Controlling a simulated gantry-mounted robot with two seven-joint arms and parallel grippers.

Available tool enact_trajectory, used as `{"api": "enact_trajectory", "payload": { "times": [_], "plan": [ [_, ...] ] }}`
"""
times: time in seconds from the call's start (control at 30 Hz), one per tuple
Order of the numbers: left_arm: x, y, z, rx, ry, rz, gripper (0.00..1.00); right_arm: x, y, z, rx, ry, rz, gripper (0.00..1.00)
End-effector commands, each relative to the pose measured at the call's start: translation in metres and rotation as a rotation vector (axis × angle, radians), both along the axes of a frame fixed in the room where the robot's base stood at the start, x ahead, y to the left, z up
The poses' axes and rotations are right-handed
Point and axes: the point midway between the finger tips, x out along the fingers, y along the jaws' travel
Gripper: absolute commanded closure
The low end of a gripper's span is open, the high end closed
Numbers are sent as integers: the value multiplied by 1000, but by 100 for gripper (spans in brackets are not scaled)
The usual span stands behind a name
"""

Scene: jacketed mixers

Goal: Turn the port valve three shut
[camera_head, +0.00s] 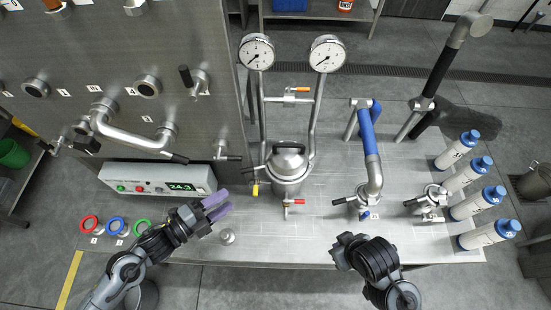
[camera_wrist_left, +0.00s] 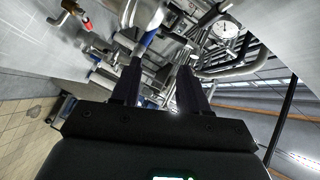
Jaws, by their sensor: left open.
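The steel panel (camera_head: 120,50) at the left carries several round ports and black-handled valves. One valve with an upright black handle (camera_head: 187,76) is at the panel's upper right. My left gripper (camera_head: 215,204) is open and empty, below the panel and in front of the control box. Its spread fingers show in the left wrist view (camera_wrist_left: 158,88). My right gripper (camera_head: 362,256) is at the front edge; its fingertips are hidden.
A control box (camera_head: 150,180) with a green display stands under the panel. A lidded steel vessel (camera_head: 288,168) with gauges stands mid-table. Red, blue and green rings (camera_head: 115,226) lie front left. Blue-capped bottles (camera_head: 470,207) line the right. A bent pipe (camera_head: 140,139) crosses the panel.

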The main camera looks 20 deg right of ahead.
Motion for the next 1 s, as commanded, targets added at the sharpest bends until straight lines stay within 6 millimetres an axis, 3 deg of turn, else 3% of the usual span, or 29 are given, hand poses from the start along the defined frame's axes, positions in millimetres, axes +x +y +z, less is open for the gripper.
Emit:
{"api": "enact_trajectory", "payload": {
  "times": [0.03,0.2,0.37,1.0],
  "plan": [
    [17,14,-4,40,-39,5,56,1,0,-14,1,-2,0,100],
    [51,35,20,95,-136,15,56,2,1,-26,2,-5,0,100],
    [66,35,38,98,-179,22,56,2,1,-28,3,-7,0,100],
    [106,-43,31,95,-186,22,56,2,0,-11,1,-7,0,100]
  ]
}}
